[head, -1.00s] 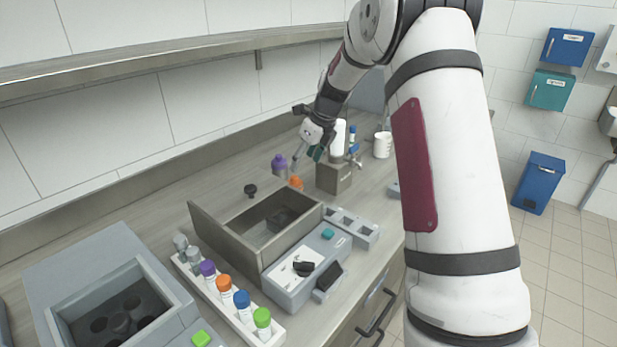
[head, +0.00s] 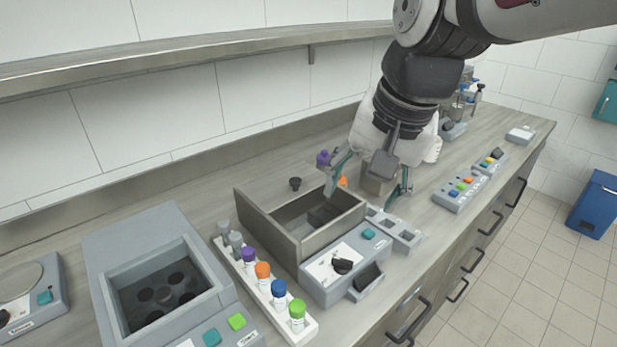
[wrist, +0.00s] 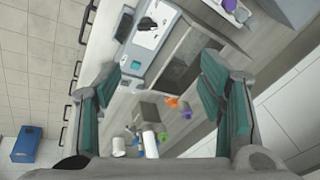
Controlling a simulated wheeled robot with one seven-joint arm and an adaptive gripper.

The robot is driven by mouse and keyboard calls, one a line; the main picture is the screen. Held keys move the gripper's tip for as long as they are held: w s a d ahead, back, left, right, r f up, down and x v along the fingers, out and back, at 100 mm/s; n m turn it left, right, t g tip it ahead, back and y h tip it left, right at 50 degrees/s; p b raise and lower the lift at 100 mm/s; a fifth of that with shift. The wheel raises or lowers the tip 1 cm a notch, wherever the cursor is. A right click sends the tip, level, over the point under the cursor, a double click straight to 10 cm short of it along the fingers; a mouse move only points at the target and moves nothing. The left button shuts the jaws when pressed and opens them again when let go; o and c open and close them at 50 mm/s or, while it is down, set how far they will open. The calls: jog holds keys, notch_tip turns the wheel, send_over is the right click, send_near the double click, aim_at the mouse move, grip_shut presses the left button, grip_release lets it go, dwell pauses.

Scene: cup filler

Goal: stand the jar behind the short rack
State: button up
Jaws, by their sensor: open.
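I cannot tell for sure which thing is the jar; a purple-capped container (head: 323,158) and an orange-capped one (head: 342,182) stand behind the open grey box. In the wrist view the orange one (wrist: 171,102) and a purple one (wrist: 187,114) sit side by side. The short rack looks to be the small grey block with square holes (head: 404,232), right of the box. My gripper (head: 361,196) is open and empty, pointing down above the bench near the box's right end.
The open box (head: 268,233) adjoins a grey device with a dial (head: 345,265). A white rack of capped vials (head: 250,285) stands left of it, then a grey block with round wells (head: 160,285). A small black piece (head: 295,183) lies behind. A shelf (head: 190,60) runs above.

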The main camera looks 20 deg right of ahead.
jog(key=s+f+n, duration=0.3)
jog(key=s+n, duration=0.4)
jog(key=s, duration=0.3)
jog(key=shift+s+a+n, duration=0.4)
jog(key=shift+r+p, duration=0.45)
jog(key=shift+r, duration=0.1)
